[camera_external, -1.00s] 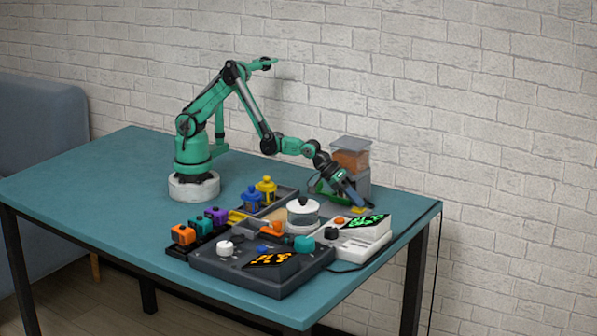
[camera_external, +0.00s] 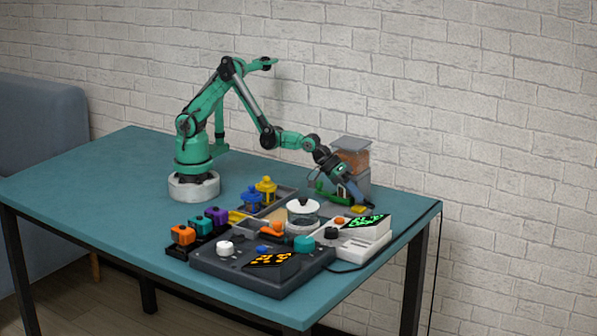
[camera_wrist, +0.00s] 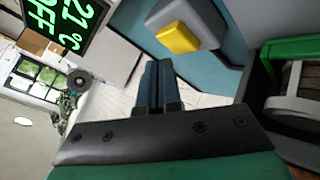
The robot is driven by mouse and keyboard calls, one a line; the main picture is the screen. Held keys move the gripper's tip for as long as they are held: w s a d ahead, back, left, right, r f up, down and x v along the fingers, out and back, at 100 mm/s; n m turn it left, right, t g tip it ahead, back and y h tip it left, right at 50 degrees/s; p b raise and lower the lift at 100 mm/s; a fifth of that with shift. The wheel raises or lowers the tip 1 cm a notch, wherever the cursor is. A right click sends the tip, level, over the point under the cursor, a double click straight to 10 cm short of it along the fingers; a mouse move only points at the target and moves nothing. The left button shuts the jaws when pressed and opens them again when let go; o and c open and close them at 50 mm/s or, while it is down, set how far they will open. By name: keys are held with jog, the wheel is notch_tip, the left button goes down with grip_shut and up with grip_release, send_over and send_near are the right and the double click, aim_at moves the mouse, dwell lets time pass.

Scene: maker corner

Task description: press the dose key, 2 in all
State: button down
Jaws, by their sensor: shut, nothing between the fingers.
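A yellow key (camera_external: 359,209) sits low in front of the dispenser (camera_external: 352,160), which has a clear hopper with orange contents and a grey lid. I take this yellow key for the dose key, but no label is readable. In the wrist view the yellow key (camera_wrist: 178,38) is on a grey block, unobstructed, just beyond and right of the fingertips. My gripper (camera_external: 358,200) points down just above the key in the outside view. Its fingers (camera_wrist: 158,64) are together and empty in the wrist view. They appear apart from the key.
A white unit with a green display (camera_external: 365,222) stands in front of the key. The table's left side is clear.

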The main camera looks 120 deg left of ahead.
aim_at(355, 207)
jog(key=shift+r, duration=0.1)
jog(key=shift+r, duration=2.4)
dwell(0.8)
notch_tip(355, 207, up, 4)
jog(key=shift+f, duration=0.1)
jog(key=shift+f, duration=0.1)
jog(key=shift+f, duration=4.35)
jog(key=shift+f, duration=0.4)
